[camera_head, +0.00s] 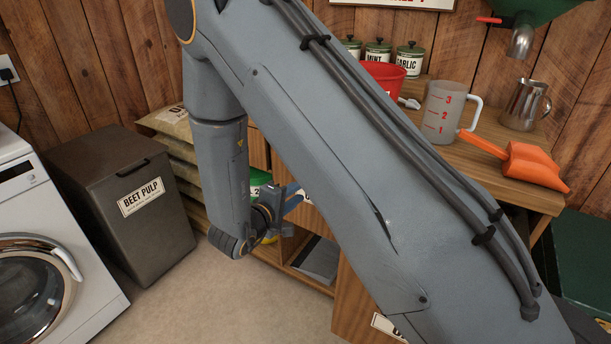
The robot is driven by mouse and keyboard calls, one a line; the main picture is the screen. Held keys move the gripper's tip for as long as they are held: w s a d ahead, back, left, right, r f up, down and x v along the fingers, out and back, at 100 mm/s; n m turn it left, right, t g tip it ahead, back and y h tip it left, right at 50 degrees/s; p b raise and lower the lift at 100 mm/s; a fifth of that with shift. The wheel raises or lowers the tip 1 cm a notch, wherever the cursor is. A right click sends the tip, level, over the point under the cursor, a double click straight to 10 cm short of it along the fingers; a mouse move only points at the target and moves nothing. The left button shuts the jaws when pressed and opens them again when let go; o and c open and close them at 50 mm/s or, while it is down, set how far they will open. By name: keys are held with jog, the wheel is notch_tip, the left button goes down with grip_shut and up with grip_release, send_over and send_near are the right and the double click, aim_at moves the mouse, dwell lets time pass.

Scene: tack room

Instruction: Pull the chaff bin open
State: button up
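No label reading chaff is legible, and my arm covers much of the wooden cabinet. A wooden front (352,302) at the lower middle carries a white label (386,326), mostly hidden behind my arm; I cannot tell whether it is the chaff bin. My gripper (291,204) is small and partly hidden, in front of the cabinet's left part, close to a pale label there. Whether its fingers are open or touching anything is unclear.
A dark beet pulp bin (165,233) and a white washing machine (38,270) stand left. Stacked sacks (167,122) lie behind. The counter (505,188) holds a measuring jug (444,110), orange scoop (527,164), metal pitcher (523,104) and red bucket (381,72). Floor (228,300) in front is clear.

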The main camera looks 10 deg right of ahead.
jog(key=x, duration=0.8)
jog(key=shift+r, duration=0.15)
jog(key=shift+s, duration=0.1)
grip_shut()
